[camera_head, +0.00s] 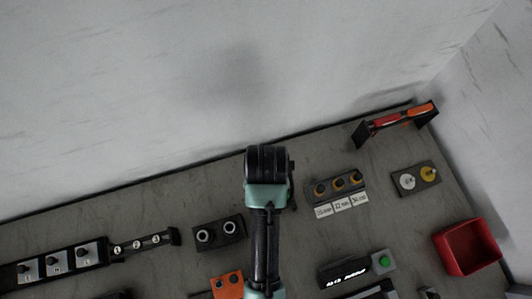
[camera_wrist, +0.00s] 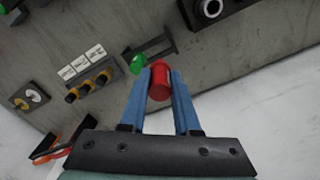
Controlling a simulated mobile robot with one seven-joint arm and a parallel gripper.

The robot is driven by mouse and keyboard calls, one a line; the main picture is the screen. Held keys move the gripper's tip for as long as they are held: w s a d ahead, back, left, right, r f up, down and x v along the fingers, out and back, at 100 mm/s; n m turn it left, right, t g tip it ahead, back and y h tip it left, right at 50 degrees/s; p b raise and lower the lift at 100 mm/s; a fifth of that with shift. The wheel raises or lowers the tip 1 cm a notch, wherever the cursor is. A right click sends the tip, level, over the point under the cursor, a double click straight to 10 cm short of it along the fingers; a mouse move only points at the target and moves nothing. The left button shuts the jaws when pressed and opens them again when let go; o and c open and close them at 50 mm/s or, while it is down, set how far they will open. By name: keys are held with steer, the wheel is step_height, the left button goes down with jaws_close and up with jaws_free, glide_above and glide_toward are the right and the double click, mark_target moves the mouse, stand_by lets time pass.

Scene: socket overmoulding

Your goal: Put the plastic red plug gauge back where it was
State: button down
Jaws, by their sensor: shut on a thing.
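The red plug gauge (camera_wrist: 160,84) is a short red cylinder between the two blue fingers of my gripper (camera_wrist: 160,72) in the wrist view. The fingers are shut on it, and it looks held above the grey table. Just beyond it is a dark holder (camera_wrist: 161,46) with a green end piece (camera_wrist: 137,64). My fingers and the red plug gauge cannot be seen in the head view, where my arm's upper end shows.
A rack with yellow-and-black plugs and white labels (camera_head: 340,204) stands near a small plate with two discs (camera_head: 396,167). A red bin (camera_head: 440,254) is at the right. An orange-handled tool stand (camera_head: 362,133) is near the back wall. A two-fitting block (camera_head: 205,247) is left of my arm.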

step_height(320, 180, down, 10)
steer(key=shift+r+p, duration=0.15)
steer(key=shift+p, duration=0.2)
steer(key=c, duration=0.6)
jaws_free()
steer(key=shift+s, duration=0.1)
steer(key=shift+c, duration=0.2)
step_height(320, 180, up, 12)
steer(key=shift+r+b, duration=0.1)
steer(key=shift+b, duration=0.2)
